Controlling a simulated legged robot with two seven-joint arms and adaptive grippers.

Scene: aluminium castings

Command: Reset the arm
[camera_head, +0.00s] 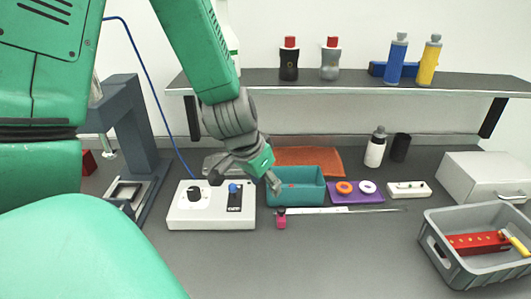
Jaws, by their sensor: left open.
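My left arm, green with a dark grey wrist, comes down from the top left. My left gripper (246,180) is open and appears empty. Its fingers show above the back right of the white control box (185,214), which has a black knob and a blue button, and near the left end of the teal bin (311,190). I cannot tell whether the gripper touches either. My right gripper is not in view.
A dark press-like stand (133,130) is at left. A purple tray (358,198) with two rings, a caliper (345,210), a white bottle (375,152) and a grey crate (437,239) are to the right. A shelf (450,84) holds several bottles. The front middle bench is clear.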

